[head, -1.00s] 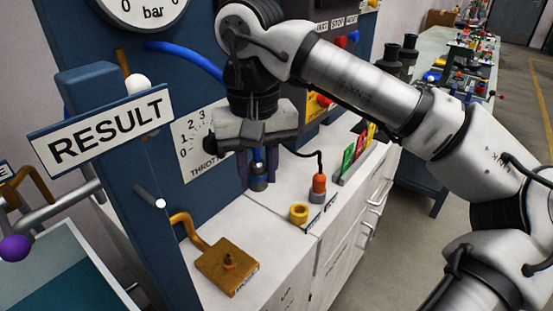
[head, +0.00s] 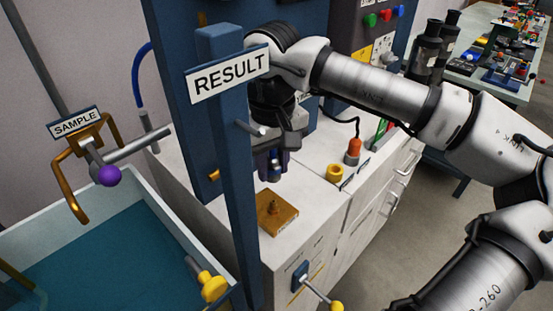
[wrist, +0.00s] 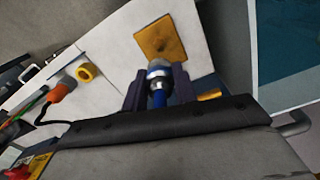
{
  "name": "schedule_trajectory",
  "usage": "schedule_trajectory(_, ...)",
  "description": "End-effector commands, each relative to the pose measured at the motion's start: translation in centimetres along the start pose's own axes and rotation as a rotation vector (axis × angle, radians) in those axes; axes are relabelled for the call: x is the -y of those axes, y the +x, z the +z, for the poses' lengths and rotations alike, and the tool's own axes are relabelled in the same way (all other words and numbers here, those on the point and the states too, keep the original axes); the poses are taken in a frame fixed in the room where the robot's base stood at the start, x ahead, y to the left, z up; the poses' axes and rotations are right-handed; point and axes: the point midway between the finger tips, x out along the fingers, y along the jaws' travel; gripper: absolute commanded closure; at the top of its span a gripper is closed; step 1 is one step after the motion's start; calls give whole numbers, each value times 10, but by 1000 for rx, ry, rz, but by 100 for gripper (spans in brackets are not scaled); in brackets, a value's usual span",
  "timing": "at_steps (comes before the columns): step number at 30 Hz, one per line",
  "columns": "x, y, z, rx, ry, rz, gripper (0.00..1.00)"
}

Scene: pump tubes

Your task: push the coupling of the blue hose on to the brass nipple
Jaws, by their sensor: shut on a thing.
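My gripper (head: 273,163) is shut on the metal coupling (head: 276,174) of the blue hose, fingers pointing down. In the wrist view, the silver-and-blue coupling (wrist: 157,72) sits between the two dark fingers (wrist: 158,89), with the blue hose (wrist: 158,98) behind it. The brass nipple (head: 274,203) stands up from a square brass block (head: 287,216) on the bench. The coupling appears above and apart from the nipple in the head view. In the wrist view, the block (wrist: 172,38) lies just beyond the coupling's end; exact alignment is unclear.
A blue post with a RESULT sign (head: 228,74) stands left of my gripper and hides part of the bench. A yellow ring (head: 334,173) and an orange plug (head: 352,151) are to the right. A water-filled tank (head: 110,255) is at the left.

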Motion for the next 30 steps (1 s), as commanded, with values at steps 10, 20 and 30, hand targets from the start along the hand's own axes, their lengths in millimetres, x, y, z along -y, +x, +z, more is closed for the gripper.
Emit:
schedule_trajectory(10,0,2,0,0,0,-1,97)
schedule_trajectory(20,0,29,0,0,0,0,97)
schedule_trajectory(30,0,56,0,0,1,0,97)
